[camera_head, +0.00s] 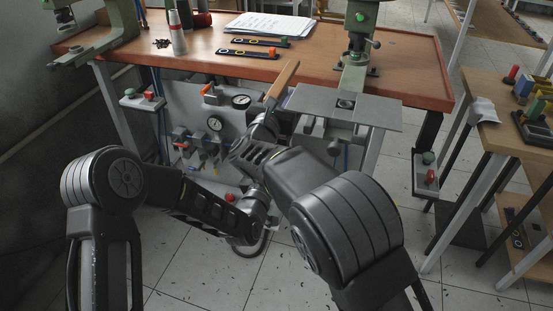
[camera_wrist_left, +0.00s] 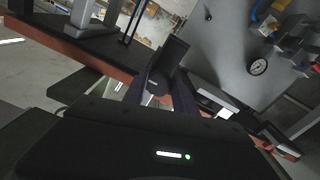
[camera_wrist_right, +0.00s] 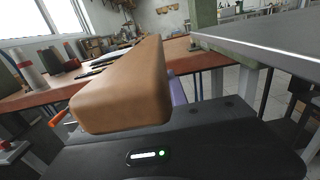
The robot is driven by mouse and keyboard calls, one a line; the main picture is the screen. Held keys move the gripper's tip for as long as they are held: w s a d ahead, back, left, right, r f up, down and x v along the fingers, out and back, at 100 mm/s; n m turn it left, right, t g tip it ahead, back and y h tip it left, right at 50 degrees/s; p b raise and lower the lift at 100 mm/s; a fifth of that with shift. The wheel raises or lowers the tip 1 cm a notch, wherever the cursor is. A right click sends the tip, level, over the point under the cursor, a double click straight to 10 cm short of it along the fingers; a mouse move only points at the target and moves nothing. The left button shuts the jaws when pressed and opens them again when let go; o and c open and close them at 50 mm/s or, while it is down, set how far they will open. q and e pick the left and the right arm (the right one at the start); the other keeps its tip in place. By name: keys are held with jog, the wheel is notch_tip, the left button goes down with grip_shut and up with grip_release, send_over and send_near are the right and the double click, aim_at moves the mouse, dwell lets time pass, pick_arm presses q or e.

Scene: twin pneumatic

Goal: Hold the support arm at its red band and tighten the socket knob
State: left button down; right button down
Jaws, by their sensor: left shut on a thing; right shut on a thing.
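My right gripper (camera_head: 270,106) is shut on a brown, wood-like bar (camera_head: 284,78) in front of the work table. The bar points up and away from it and fills the middle of the right wrist view (camera_wrist_right: 125,88). My left gripper (camera_wrist_left: 168,88) is shut on a dark, flat-ended piece (camera_wrist_left: 173,53) in the left wrist view. In the head view the left arm runs low below the table, and its fingertips are hidden or hard to make out. I cannot pick out the red band, the support arm or the socket knob with certainty.
A grey panel with gauges (camera_head: 241,101) and valves hangs under the table front (camera_head: 210,52). A grey plate (camera_head: 372,108) juts out right of the bar, below a green press (camera_head: 360,17). A wooden bench (camera_head: 487,96) stands at right. Both forearms cross closely.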

pick_arm(q)
jog(key=shift+f+m, duration=0.2)
jog(key=shift+m, duration=0.3)
jog(key=c, duration=1.4)
grip_release()
jog(key=o, duration=0.4)
jog(key=shift+r, duration=0.1)
jog(key=v, duration=0.7)
jog(key=shift+s+a, duration=0.15)
jog(key=shift+s, duration=0.1)
